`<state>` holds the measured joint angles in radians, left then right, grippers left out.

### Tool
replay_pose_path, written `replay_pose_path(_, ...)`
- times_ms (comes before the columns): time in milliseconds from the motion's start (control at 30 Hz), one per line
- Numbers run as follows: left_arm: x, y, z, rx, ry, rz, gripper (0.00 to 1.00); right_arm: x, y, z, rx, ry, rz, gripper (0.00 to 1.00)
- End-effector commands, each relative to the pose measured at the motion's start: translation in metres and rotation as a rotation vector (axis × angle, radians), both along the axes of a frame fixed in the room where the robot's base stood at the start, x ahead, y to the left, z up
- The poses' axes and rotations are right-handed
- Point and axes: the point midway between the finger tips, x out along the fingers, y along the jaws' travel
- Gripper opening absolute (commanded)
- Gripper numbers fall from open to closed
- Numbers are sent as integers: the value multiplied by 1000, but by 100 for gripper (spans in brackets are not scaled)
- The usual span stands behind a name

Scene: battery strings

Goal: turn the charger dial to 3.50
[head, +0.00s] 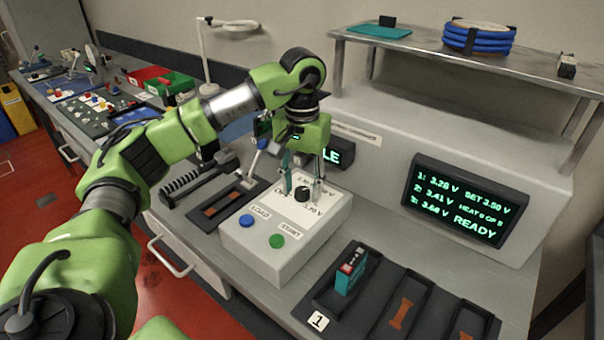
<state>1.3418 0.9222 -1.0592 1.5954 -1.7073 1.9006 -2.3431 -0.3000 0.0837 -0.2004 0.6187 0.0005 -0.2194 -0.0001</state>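The charger box (263,258) is white and stands on the bench. Its black dial (302,193) sits on the top face with printed marks around it, partly hidden by my gripper. My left gripper (304,188) points down over the dial, with one finger on each side. The fingers look spread, and I cannot tell whether either touches the dial. Which mark the dial points at is too small to tell. The screen (470,200) shows SET 3.50 V, three voltage lines and READY. My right gripper is not in view.
A blue button (246,221) and a green button (277,241) are on the charger's front part. A teal and red battery (350,270) stands in the first black tray slot at front right. A black tray (228,205) lies left of the charger. A metal shelf (450,55) is behind.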

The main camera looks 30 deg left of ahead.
Motion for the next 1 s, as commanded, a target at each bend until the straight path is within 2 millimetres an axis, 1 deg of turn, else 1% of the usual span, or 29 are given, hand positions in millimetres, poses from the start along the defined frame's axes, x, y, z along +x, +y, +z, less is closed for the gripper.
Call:
replay_pose_path(167, 2, 0, 26, -2, -6, 1, 40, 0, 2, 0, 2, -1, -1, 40)
replay_pose_path(300, 2, -1, 60, -2, -7, 0, 40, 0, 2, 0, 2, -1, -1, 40)
replay_pose_path(500, 1, 0, 90, 0, -5, 1, 40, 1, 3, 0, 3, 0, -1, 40)
replay_pose_path(600, 1, 0, 101, 0, -4, 0, 40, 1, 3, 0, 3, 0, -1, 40)
replay_pose_path(733, 1, 0, 111, 0, -2, 0, 40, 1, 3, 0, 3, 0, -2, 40)
replay_pose_path(1000, 0, 0, 117, 0, 0, 0, 40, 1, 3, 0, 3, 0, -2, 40)
